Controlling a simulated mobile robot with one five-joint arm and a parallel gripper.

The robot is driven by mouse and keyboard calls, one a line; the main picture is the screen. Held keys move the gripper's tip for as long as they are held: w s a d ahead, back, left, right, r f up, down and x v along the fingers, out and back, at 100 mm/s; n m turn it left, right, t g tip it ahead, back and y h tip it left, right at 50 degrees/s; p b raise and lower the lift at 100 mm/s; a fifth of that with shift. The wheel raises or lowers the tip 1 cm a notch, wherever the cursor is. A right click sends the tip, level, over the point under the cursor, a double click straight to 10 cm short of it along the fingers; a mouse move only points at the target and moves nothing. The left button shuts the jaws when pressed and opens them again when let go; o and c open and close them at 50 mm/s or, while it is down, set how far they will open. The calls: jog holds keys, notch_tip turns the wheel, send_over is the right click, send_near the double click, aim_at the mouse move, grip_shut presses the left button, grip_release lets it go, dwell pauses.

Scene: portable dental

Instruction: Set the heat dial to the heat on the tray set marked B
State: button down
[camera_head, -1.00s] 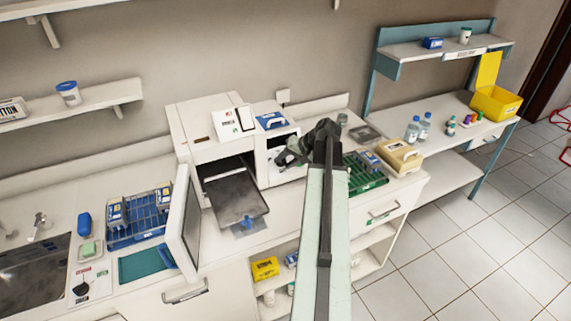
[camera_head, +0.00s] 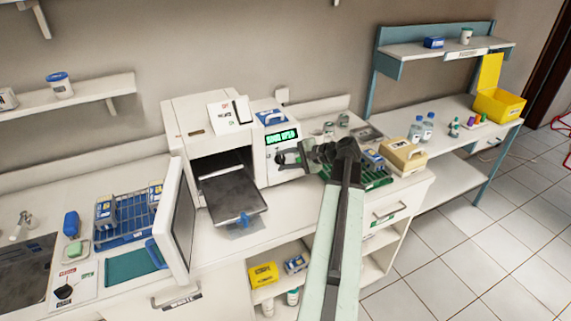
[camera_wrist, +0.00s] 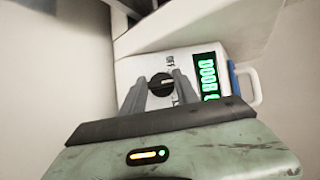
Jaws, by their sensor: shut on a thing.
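The heat dial (camera_wrist: 159,82) is a round black knob on the white front panel of the sterilizer (camera_head: 207,115). In the wrist view my gripper (camera_wrist: 160,88) has its two grey fingers on either side of the knob and is shut on it. In the head view my gripper (camera_head: 284,158) is at the panel and hides the dial. A green lit display (camera_head: 282,137) is beside it; in the wrist view it reads "DOOR". Small packs stand in a blue rack (camera_head: 127,232) and a green rack (camera_head: 378,184). I cannot make out a B on any of them.
The sterilizer's door (camera_head: 183,225) is open to the left and its dark tray (camera_head: 233,203) sticks out. A tan box (camera_head: 403,155) stands to the right of the green rack. A teal mat (camera_head: 132,266) lies in front of the blue rack. Jars stand behind my arm.

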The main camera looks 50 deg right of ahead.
jog(key=shift+f+m, duration=0.1)
jog(key=shift+m, duration=0.3)
jog(key=c, duration=0.9)
grip_release()
jog(key=shift+s, duration=0.1)
jog(key=p+v, duration=0.3)
jog(key=v, duration=0.4)
jog(key=shift+s+d, duration=0.1)
jog(key=shift+s, duration=0.25)
